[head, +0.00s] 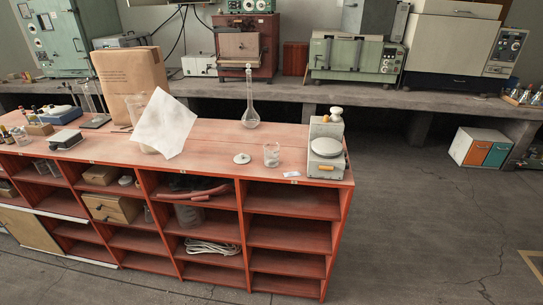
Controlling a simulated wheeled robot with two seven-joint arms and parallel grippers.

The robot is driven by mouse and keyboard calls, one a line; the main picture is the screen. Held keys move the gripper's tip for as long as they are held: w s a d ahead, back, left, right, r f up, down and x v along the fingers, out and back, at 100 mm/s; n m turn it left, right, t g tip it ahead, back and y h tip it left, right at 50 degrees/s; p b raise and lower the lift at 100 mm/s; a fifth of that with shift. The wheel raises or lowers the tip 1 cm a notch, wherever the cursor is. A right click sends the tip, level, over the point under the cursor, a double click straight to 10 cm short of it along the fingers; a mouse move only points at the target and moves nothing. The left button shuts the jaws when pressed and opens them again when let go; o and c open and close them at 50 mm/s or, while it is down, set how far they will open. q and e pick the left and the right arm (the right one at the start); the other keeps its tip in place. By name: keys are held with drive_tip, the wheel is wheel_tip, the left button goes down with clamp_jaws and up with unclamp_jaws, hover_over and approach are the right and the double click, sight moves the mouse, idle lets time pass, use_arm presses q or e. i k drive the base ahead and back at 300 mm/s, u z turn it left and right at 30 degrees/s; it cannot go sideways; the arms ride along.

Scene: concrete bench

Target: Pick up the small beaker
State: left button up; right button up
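A small clear glass beaker (271,155) stands upright on the red wooden bench top (215,150), near its front edge. A small white round disc (242,158) lies just to its left, apart from it. A white balance (326,150) with a round pan stands to its right. The beaker looks unobstructed in the head view. Neither of my grippers shows in this view.
A tall clear flask (250,105) stands behind the beaker. A white sheet (163,124) and a brown paper bag (131,80) stand to the left. Open shelves (290,232) lie under the bench top.

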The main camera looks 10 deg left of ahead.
sight(271, 155)
drive_tip(key=z, duration=0.55)
drive_tip(key=k, duration=0.65)
drive_tip(key=z, duration=0.9)
drive_tip(key=i, duration=1.55)
drive_tip(key=u, duration=1)
drive_tip(key=i, duration=0.5)
drive_tip(key=u, duration=0.55)
